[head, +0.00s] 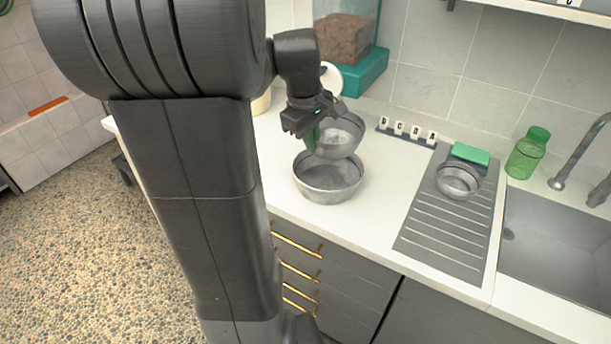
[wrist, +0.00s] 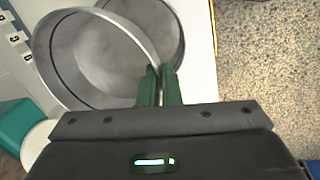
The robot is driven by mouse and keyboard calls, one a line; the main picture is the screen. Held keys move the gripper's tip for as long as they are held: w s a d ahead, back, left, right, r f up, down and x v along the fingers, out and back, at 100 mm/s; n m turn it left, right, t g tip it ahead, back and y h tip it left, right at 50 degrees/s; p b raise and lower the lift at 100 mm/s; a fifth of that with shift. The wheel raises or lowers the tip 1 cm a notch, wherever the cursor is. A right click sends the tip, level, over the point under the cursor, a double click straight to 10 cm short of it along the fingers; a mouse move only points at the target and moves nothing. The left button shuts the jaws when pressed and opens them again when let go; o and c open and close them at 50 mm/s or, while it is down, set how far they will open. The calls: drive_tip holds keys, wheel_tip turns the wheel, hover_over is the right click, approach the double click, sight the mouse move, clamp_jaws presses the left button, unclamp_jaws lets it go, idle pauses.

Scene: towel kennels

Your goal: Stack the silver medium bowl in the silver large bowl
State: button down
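The silver large bowl (head: 328,184) stands upright on the white counter in the head view. The silver medium bowl (head: 341,137) is held tilted above it and a little toward the wall. My gripper (head: 312,140) is shut on the medium bowl's rim. In the wrist view, the green fingers of my gripper (wrist: 160,84) pinch the rim of the medium bowl (wrist: 92,60). The large bowl (wrist: 150,22) shows partly behind it. In the head view the medium bowl overlaps the large bowl's far rim; I cannot tell whether they touch.
A smaller silver bowl (head: 458,181) sits on the grooved drainboard (head: 440,235) beside a green sponge (head: 470,153). A green bottle (head: 526,156) stands by the sink (head: 555,235). A teal-based food container (head: 352,70) and lettered blocks (head: 408,130) are at the back.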

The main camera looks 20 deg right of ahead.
drive_tip(key=x, duration=0.3)
drive_tip(key=a+x, duration=0.1)
drive_tip(key=x, duration=0.2)
drive_tip(key=a+x, duration=0.1)
drive_tip(key=x, duration=0.2)
drive_tip(key=shift+s+d+f, duration=0.1)
drive_tip(key=shift+s+f, duration=0.2)
drive_tip(key=shift+f, duration=0.3)
drive_tip(key=shift+f+b, duration=0.55)
drive_tip(key=shift+b, duration=0.05)
drive_tip(key=c, duration=1.9)
unclamp_jaws()
